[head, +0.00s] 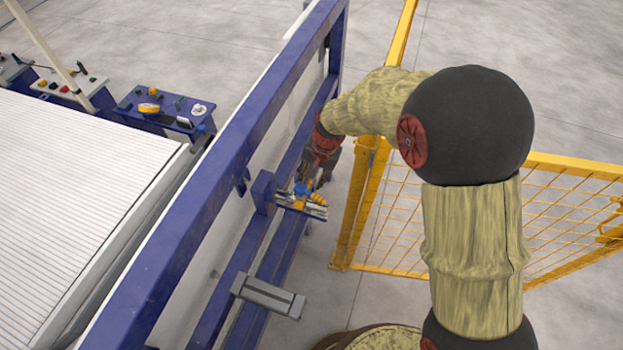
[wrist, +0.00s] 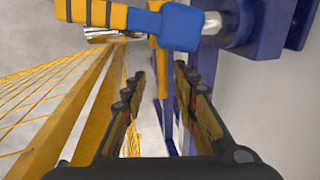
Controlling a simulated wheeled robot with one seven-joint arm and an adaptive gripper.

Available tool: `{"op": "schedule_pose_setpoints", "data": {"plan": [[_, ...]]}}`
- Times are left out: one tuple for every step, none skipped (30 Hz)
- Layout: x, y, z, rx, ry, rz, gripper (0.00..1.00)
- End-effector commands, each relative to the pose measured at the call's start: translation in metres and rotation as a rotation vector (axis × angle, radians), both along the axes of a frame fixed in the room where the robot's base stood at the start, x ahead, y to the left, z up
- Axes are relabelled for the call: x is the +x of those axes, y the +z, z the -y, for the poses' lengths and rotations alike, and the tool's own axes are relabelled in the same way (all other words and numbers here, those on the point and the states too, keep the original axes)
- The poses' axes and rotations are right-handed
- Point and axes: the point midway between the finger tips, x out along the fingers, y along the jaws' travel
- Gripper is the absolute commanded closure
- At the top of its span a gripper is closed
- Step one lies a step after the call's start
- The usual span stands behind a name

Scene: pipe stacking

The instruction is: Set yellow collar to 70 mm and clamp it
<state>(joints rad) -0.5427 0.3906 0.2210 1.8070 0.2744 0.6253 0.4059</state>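In the wrist view, my gripper (wrist: 158,80) is open, its two dark fingers apart. Past the fingertips is a blue block (wrist: 168,26) on a silver rod (wrist: 238,28), with a ribbed yellow-orange part (wrist: 92,12) at its left. A plain yellow piece (wrist: 158,58) hangs below the block and appears between the fingers. I cannot tell which yellow part is the collar, nor read any scale. In the head view, the small yellow ribbed part (head: 316,198) and the blue part (head: 301,188) sit at the blue frame. My gripper (head: 320,172) is close above them, partly blurred.
A long blue frame (head: 190,207) runs diagonally beside the work spot. A grey bracket (head: 268,296) sticks out nearer the camera. A yellow mesh fence (head: 560,205) stands at the right. A blue control panel (head: 166,110) and a white slatted bed (head: 75,190) lie left of the frame.

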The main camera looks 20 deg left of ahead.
Motion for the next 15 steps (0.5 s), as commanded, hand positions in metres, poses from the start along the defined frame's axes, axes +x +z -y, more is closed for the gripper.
{"op": "schedule_pose_setpoints", "data": {"plan": [[0.000, 0.000, 0.000, 0.000, 0.000, 0.000, 0.71], [0.000, 0.000, 0.000, 0.000, 0.000, 0.000, 0.71], [0.000, 0.000, 0.000, 0.000, 0.000, 0.000, 0.71], [0.000, 0.000, 0.000, 0.000, 0.000, 0.000, 0.71], [0.000, 0.000, 0.000, 0.000, 0.000, 0.000, 0.71], [0.000, 0.000, 0.000, 0.000, 0.000, 0.000, 0.71], [0.000, 0.001, 0.000, 0.000, 0.000, 0.000, 0.71], [0.000, 0.002, 0.000, 0.000, 0.000, 0.000, 0.71], [0.000, 0.004, 0.001, 0.001, 0.000, 0.000, 0.71], [0.000, 0.007, 0.001, 0.001, 0.000, 0.000, 0.71], [0.000, 0.010, 0.002, 0.001, 0.000, 0.001, 0.71], [0.001, 0.016, 0.003, 0.002, -0.001, 0.002, 0.71], [0.001, 0.021, 0.004, 0.002, -0.002, 0.003, 0.71], [0.001, 0.026, 0.005, 0.002, -0.001, 0.003, 0.71], [0.000, 0.034, 0.006, 0.002, -0.001, 0.003, 0.71]]}}
